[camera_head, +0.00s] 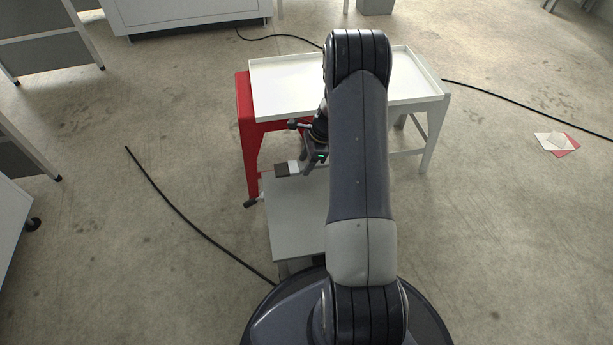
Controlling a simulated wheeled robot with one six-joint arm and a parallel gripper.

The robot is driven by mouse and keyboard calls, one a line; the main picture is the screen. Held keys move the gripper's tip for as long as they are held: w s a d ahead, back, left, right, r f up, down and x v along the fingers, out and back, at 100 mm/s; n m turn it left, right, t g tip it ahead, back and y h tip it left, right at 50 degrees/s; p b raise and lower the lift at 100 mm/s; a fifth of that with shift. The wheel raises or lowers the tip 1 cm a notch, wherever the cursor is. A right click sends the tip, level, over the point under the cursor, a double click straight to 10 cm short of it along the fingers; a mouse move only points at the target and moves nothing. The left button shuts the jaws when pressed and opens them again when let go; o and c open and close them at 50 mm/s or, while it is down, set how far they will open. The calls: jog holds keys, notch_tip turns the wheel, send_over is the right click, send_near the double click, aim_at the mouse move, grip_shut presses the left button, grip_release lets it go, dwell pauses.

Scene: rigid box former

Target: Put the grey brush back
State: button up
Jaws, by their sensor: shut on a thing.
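My gripper (303,163) is in the middle of the camera_head view, left of my arm and in front of the white-topped table. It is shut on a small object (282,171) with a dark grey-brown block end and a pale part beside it. This appears to be the grey brush; its handle and full shape are too small and too hidden by the gripper to make out. The held object shows over the far left part of a flat light grey panel (292,225). I cannot tell whether it touches that panel.
A table with a rimmed white top (285,88) and a red left end frame (244,125) stands beyond the panel. Its visible top is bare; my arm hides part. A black cable (190,222) lies on the floor at left. Papers (556,143) lie at right.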

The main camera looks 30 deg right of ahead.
aim_at(306, 179)
notch_tip(306, 179, down, 6)
jog(key=shift+r+b, duration=0.1)
jog(key=shift+b, duration=0.75)
jog(key=o, duration=1.2)
jog(key=p+v, duration=0.4)
jog(key=v, duration=0.8)
jog(key=shift+p, duration=0.35)
